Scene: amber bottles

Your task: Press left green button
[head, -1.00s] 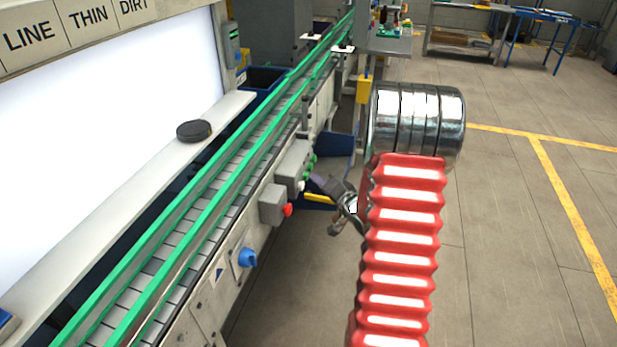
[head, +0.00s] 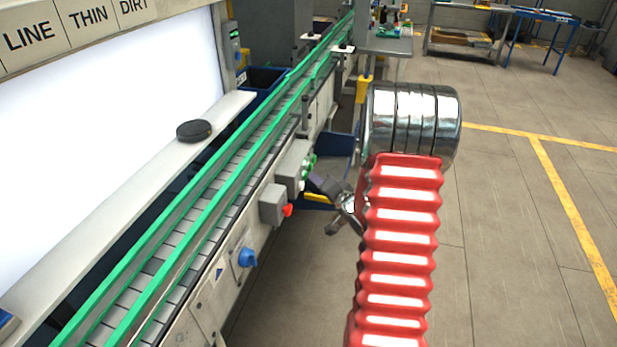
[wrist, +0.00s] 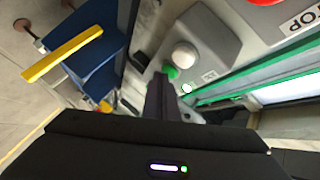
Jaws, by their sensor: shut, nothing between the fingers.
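A grey button box (head: 293,165) is fixed to the side of the conveyor, with green buttons (head: 309,162) on its face. The wrist view shows a green button (wrist: 171,72) beside a white knob (wrist: 185,55), and a small lit button (wrist: 187,88) close by. My gripper (head: 314,181) is shut and empty, its tips at the box. In the wrist view its dark fingers (wrist: 160,84) end right by the green button and partly cover it. I cannot tell whether they touch it.
A box with a red button (head: 288,210) and a blue knob (head: 247,257) sit nearer along the conveyor (head: 190,235). A dark round puck (head: 194,130) lies on the ledge. Blue bins (wrist: 85,55) are beside the box. The floor at right is clear.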

